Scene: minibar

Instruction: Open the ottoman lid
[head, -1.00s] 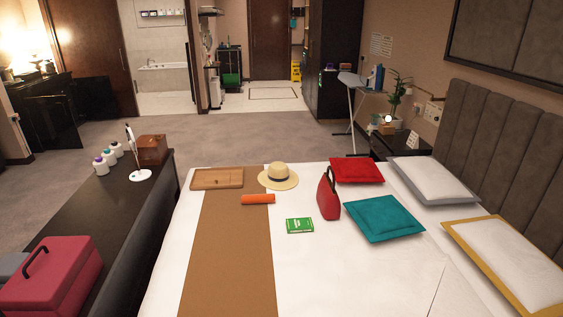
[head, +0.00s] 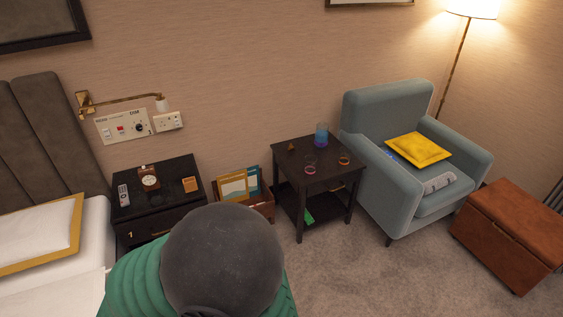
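The ottoman (head: 512,236) is a brown leather box at the right edge of the head view, to the right of the blue-grey armchair. Its lid looks shut, with a small tab on the front near the top edge. Its right end is cut off by the picture edge. Neither of my grippers shows in the head view.
The armchair (head: 388,105) holds a yellow cushion (head: 418,149) and a rolled towel. A dark side table (head: 310,150) and nightstand (head: 155,205) line the wall. A dark grey rounded thing with green ribbing (head: 222,262) blocks the lower middle. Carpet (head: 390,275) is free before the armchair.

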